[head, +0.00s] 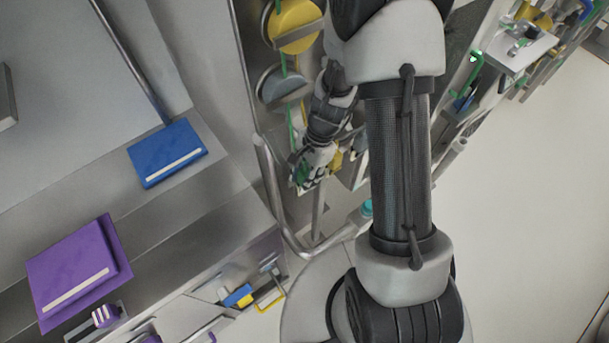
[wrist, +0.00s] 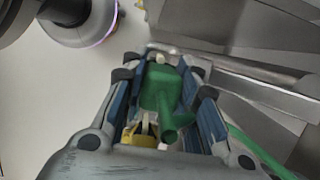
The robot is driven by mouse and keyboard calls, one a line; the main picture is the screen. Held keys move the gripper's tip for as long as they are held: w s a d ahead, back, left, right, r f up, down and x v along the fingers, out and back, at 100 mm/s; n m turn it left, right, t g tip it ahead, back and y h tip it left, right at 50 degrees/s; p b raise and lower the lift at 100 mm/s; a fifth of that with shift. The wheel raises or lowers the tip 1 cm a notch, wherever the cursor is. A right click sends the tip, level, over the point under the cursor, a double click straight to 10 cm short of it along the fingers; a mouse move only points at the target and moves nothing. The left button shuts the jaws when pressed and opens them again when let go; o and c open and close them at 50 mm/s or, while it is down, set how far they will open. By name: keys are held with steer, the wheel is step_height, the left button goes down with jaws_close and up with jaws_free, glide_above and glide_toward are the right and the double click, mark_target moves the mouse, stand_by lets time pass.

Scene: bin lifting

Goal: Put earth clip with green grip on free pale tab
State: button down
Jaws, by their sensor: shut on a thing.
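My gripper (wrist: 163,78) is shut on the green grip of the earth clip (wrist: 160,92), which sits between the two fingers in the wrist view. A yellow part (wrist: 143,141) shows just below the grip, between the fingers. In the head view my gripper (head: 304,178) is low beside a bent metal rail, with a little green at its tip. A green cable (wrist: 258,152) runs off to the lower right in the wrist view. I cannot make out a free pale tab; the clip's jaws are not clear either.
A bent metal rail (head: 270,185) stands close left of my gripper. A blue block (head: 167,153) and a purple block (head: 78,269) lie on the grey surface at left. A yellow disc (head: 294,26) is above. Open pale floor (head: 530,210) lies to the right.

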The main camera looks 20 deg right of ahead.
steer(key=shift+f, duration=0.1)
steer(key=c, duration=1.2)
jaws_free()
steer(key=v, duration=1.2)
steer(key=s+a+r+n+t+h, duration=0.1)
steer(key=s+r+n+t, duration=0.1)
steer(key=s+r+n, duration=0.2)
steer(key=s+a+r+n+t+h, duration=0.1)
steer(key=s+r+n, duration=0.4)
steer(key=r, duration=0.4)
steer(key=s+r+n+t+h, duration=0.1)
steer(key=s+r+n+t, duration=0.1)
steer(key=s+r+n, duration=0.3)
steer(key=shift+s+a+r+t, duration=0.2)
steer(key=shift+s+r, duration=0.15)
steer(key=shift+s, duration=0.15)
steer(key=shift+s+a+r+t, duration=0.1)
steer(key=shift+s+a+r, duration=0.1)
steer(key=shift+s+r, duration=0.25)
